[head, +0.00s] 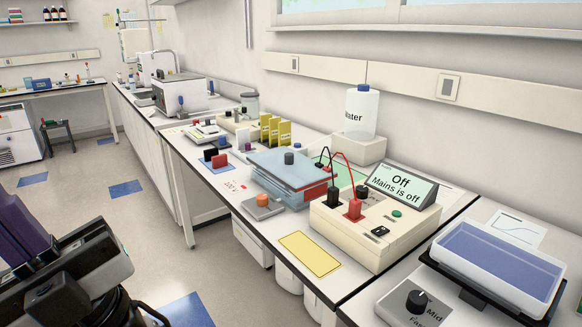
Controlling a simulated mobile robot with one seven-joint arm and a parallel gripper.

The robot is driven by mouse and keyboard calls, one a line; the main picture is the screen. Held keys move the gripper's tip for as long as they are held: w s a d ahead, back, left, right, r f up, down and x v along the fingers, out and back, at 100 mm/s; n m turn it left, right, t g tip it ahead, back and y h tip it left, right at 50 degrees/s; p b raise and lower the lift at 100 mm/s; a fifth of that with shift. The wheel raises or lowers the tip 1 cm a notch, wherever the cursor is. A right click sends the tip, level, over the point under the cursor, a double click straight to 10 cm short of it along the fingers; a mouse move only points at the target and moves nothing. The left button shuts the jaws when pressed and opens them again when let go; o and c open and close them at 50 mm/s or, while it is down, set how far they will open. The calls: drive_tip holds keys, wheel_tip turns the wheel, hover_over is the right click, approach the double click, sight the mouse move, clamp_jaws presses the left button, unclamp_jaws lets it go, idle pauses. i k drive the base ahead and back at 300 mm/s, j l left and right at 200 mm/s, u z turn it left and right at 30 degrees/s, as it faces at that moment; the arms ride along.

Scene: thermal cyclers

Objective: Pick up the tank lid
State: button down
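The tank lid (268,164) is a translucent blue slab with a dark knob on top. It appears to rest level on the clear bluish tank (290,195), which has a red patch on its side, on the middle bench. A black lead and a red lead (350,163) arch from the power supply towards the tank's right side; where they end is unclear. Dark parts of my arm and what may be my gripper (85,265) are at the lower left, well away from the lid. No fingertips can be made out.
The cream power supply (365,228) stands close right of the tank; its display (402,187) reads "Off, Mains is off". Yellow racks (275,130) and a water bottle (361,112) stand behind.

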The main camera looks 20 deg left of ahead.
sight(297, 172)
drive_tip(key=i+j+u, duration=0.2)
drive_tip(key=i+j, duration=0.8)
drive_tip(key=i+j+u, duration=0.25)
drive_tip(key=i+j, duration=0.75)
drive_tip(key=i, duration=0.1)
